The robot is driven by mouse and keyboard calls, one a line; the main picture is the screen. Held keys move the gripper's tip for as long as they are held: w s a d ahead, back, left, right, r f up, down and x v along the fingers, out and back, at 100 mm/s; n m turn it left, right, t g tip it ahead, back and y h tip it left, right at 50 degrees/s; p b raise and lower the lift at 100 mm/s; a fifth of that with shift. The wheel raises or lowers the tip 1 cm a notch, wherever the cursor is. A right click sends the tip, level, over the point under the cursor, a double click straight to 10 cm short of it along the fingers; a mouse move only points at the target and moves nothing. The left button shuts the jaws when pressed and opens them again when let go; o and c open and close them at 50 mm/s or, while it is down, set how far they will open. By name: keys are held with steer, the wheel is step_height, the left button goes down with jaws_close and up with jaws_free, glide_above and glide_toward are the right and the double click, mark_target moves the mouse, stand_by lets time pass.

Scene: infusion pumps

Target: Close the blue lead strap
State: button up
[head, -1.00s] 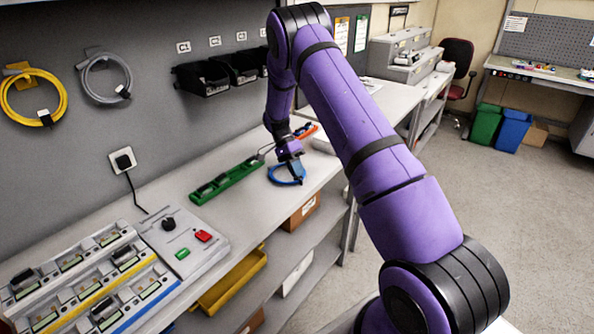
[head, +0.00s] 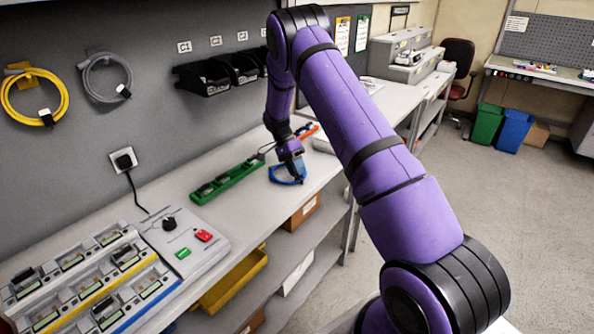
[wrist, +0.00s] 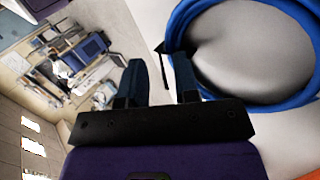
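The blue lead (head: 274,178) lies coiled in a ring on the white bench, under my gripper (head: 291,165). In the wrist view the blue coil (wrist: 262,104) fills the right side. A small dark strap tab (wrist: 161,47) sticks out from the coil's left edge. My gripper (wrist: 158,58) is open, with a clear gap between its two dark fingers. The right finger overlaps the coil's left edge in the picture; I cannot tell whether it touches. The tab shows in line with the gap, beyond the fingertips. The rest of the strap is hidden.
A green holder (head: 228,182) lies left of the coil, and an orange-red item (head: 307,131) lies behind. A control box (head: 190,245) and a pump rack (head: 60,290) stand at the front left. Bare bench lies before the coil.

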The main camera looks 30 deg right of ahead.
steer(key=v, duration=1)
steer(key=shift+w+r, duration=0.15)
steer(key=s+a+r+n+t, duration=0.35)
steer(key=s+r, duration=0.55)
steer(key=r, duration=0.4)
steer(key=s+a+r+n+t, duration=0.3)
steer(key=s+a+r+n, duration=0.2)
steer(key=s+r, duration=0.6)
steer(key=s+a+r+n+t, duration=0.2)
steer(key=s+a+n+t, duration=0.1)
steer(key=s, duration=0.8)
steer(key=s+a+r+n+t, duration=0.2)
steer(key=s+n, duration=0.3)
steer(key=s, duration=0.7)
steer(key=shift+s+a+t+y, duration=0.35)
steer(key=shift+a+t+y, duration=0.05)
steer(key=shift+t, duration=0.15)
